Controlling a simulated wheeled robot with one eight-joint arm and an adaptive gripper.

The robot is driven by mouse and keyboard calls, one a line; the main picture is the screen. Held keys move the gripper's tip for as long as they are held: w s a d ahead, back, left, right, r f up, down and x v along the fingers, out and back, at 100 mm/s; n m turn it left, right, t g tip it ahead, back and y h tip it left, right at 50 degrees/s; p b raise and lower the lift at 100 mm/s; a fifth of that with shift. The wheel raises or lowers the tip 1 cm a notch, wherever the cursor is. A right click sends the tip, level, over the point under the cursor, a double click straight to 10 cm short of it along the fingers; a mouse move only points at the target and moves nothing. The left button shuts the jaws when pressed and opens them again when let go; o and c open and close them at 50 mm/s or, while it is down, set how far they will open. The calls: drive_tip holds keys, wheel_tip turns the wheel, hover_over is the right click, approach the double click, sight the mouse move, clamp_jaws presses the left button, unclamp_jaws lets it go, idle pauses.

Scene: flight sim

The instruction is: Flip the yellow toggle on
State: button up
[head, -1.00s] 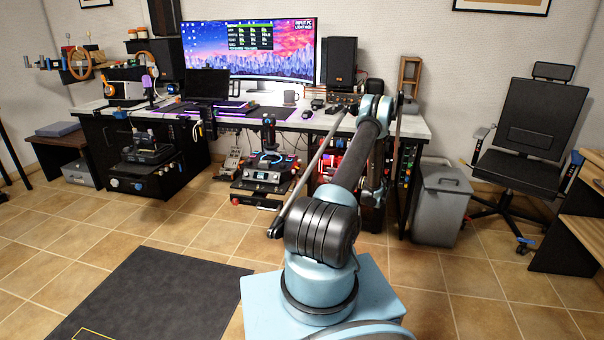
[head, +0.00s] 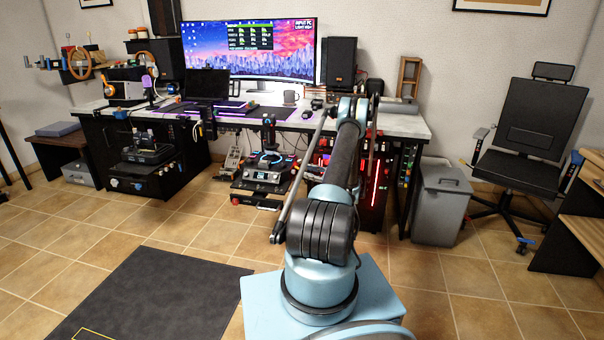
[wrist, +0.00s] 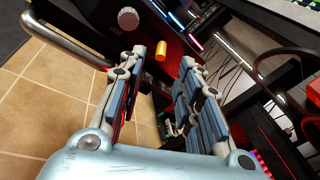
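The yellow toggle (wrist: 161,50) shows in the wrist view as a small upright cylinder on a dark panel. It appears ahead of my gripper (wrist: 162,60), in the gap between the fingertips. The two fingers are spread apart with nothing held between them. I cannot tell how far the toggle is from the tips. In the head view my arm hides the gripper, and I cannot make out the toggle there.
A white knob (wrist: 128,18) sits on the panel, left of the toggle. A grey metal bar (wrist: 62,42) runs at upper left. The desk (head: 410,125) stands ahead, with a red-lit computer case (head: 374,185) below. A grey bin (head: 440,200) stands at right.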

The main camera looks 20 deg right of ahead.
sight(297, 168)
drive_tip(key=shift+x, duration=2.35)
clamp_jaws()
